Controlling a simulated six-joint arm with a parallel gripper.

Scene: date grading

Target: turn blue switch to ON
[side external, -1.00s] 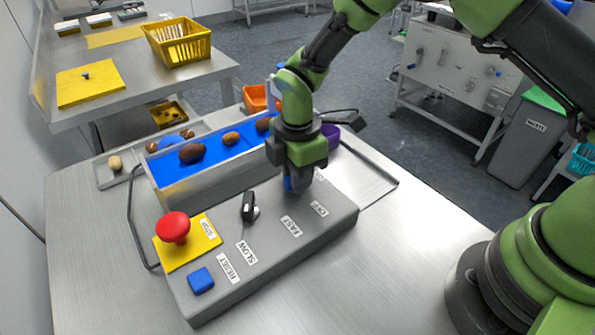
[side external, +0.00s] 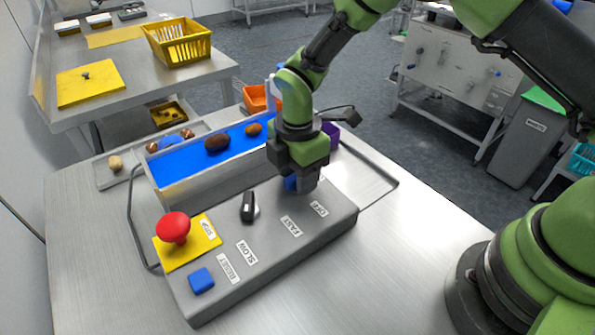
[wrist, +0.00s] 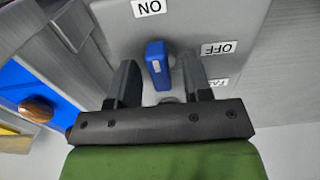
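The blue switch (wrist: 157,65) stands on the grey control box (side external: 265,225); in the side view its lower part (side external: 290,183) shows below my gripper. In the wrist view its bar points roughly at the ON label (wrist: 150,8), with the OFF label (wrist: 218,48) off to the right. My gripper (wrist: 160,75) is open, with one finger on each side of the switch and a visible gap on both sides. In the side view the gripper (side external: 298,180) is low over the box's far end, and its fingertips are partly hidden.
A red stop button (side external: 173,228) on a yellow plate, a black selector knob (side external: 249,206) and a blue square button (side external: 201,280) share the box. Behind it, a blue conveyor belt (side external: 185,158) carries dates. Bare table lies in front and to the right.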

